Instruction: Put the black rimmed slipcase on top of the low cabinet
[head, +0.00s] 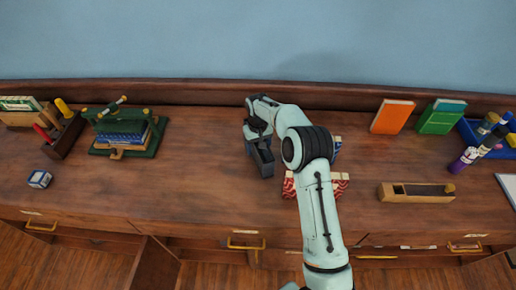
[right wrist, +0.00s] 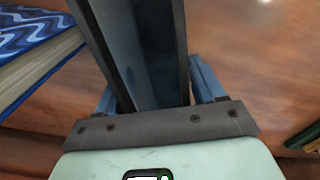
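The black rimmed slipcase (head: 263,160) is a dark, box-like case in the middle of the head view, over the wooden top of the low cabinet (head: 205,185). My right gripper (head: 256,137) is at the slipcase, partly hidden by its own wrist. In the right wrist view the slipcase (right wrist: 145,50) stands between the two blue-grey fingers (right wrist: 155,92), with one finger against each side. The gripper looks shut on it. I cannot tell whether the slipcase's underside touches the wood. My left gripper is not in view.
Red-patterned books (head: 335,186) lie right of the slipcase, partly behind my arm. The wood between rack and slipcase is clear.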

